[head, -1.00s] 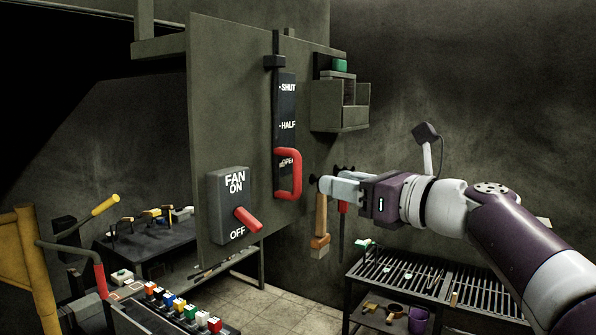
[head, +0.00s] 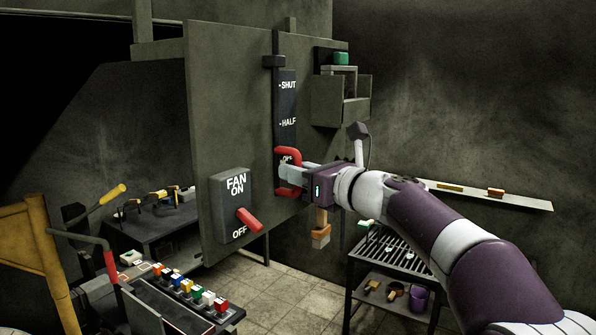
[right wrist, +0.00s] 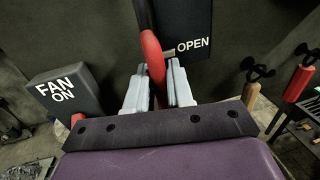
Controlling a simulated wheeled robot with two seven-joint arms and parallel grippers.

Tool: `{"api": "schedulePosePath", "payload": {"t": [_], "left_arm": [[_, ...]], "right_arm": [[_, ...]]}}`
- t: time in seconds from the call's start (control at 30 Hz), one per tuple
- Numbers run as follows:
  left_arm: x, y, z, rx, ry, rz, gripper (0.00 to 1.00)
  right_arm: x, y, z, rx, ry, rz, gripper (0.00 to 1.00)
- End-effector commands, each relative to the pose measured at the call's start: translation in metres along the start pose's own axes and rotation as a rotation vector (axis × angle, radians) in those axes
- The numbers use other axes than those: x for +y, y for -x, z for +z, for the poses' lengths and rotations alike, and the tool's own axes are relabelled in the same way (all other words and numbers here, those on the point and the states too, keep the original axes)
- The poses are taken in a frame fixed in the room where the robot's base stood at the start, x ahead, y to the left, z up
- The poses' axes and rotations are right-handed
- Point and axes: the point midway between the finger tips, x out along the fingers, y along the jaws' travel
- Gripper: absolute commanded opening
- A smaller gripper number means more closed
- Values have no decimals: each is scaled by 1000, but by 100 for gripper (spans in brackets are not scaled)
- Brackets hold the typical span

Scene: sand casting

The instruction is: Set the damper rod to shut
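The damper rod is a dark vertical bar (head: 279,45) on the grey panel, with a red loop handle (head: 288,153) at its lower end. The handle sits low on the black scale (head: 287,104), beside the OPEN mark, below HALF and SHUT. My right gripper (head: 285,173) is at the handle. In the right wrist view, its two pale fingers (right wrist: 158,85) lie close on both sides of the red handle (right wrist: 152,57) and appear shut on it. The gripper hides part of the handle in the head view. My left gripper is not in view.
A fan switch box (head: 232,205) with a red lever is left of the rod. A small shelf box (head: 340,100) is on the right. A wooden-handled tool (head: 321,230) hangs below my right gripper. A slatted rack (head: 400,252) stands lower right.

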Motion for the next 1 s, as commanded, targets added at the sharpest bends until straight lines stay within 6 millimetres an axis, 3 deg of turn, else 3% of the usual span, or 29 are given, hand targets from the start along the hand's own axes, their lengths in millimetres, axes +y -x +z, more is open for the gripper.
{"api": "schedulePosePath", "payload": {"t": [0.17,0.5,0.73,1.0], "left_arm": [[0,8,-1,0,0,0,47],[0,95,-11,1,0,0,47],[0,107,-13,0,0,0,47],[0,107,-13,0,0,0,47]], "right_arm": [[0,0,9,-1,1,-1,0],[0,0,110,-6,3,0,0],[0,0,145,-5,3,2,0],[0,1,153,-8,3,-1,0]]}}
